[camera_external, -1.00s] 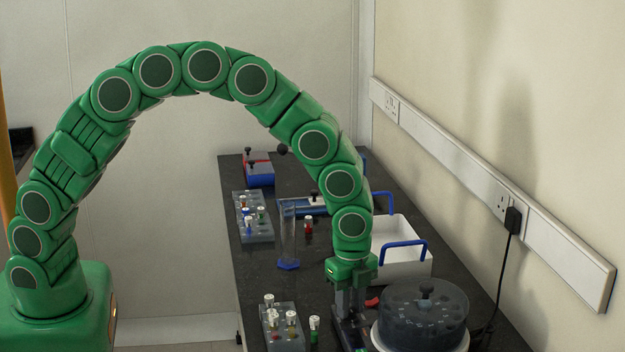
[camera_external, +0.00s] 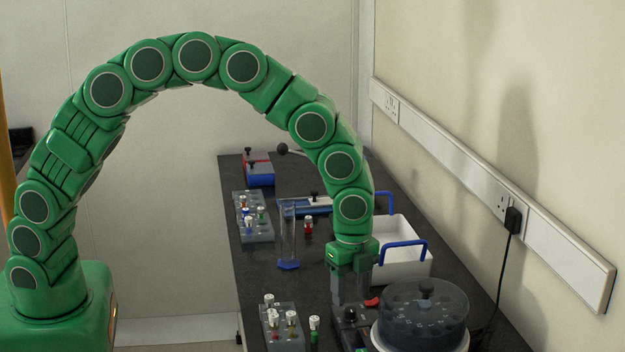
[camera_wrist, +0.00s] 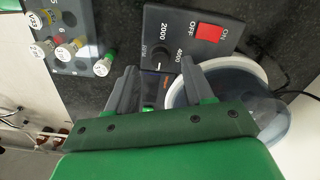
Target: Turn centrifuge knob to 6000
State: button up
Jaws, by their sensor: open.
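The centrifuge (camera_external: 423,318) stands at the front right of the bench, with a dark lid over a white bowl. Its dark control panel (camera_wrist: 196,42) shows in the wrist view with a red on/off switch (camera_wrist: 210,34), the marks 2000 and 4000, and RPM lettering. The dark knob (camera_wrist: 160,56) has a small white mark; its exact setting cannot be read, and no 6000 label is visible. My gripper (camera_external: 351,300) is open and empty above the panel, pointing down. In the wrist view my gripper's fingers (camera_wrist: 158,80) are spread on either side, near the knob, apart from it.
A rack (camera_external: 283,324) of capped tubes and a single tube (camera_external: 314,328) stand left of the panel. A glass cylinder (camera_external: 288,238) stands behind. A white box (camera_external: 402,265) with blue handles lies behind the centrifuge. A black cable (camera_external: 499,270) hangs at the right.

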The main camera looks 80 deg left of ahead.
aim_at(345, 303)
notch_tip(345, 303, up, 4)
jog(key=shift+r, duration=0.1)
jog(key=shift+s+r, duration=0.15)
dwell(0.4)
jog(key=shift+s+a+r, duration=0.1)
jog(key=shift+s+r, duration=0.15)
jog(key=s+a+r+n, duration=0.3)
jog(key=s+r+n, duration=0.1)
jog(key=s, duration=1)
jog(key=s+a+r+n+g, duration=0.1)
jog(key=s+a+r+n, duration=0.2)
jog(key=s, duration=1.2)
jog(key=s+a+r+n, duration=0.3)
jog(key=s+r+n, duration=0.4)
jog(key=s, duration=0.8)
jog(key=shift+s+r+g, duration=0.2)
jog(key=shift+s+g, duration=0.05)
jog(key=shift+g, duration=0.15)
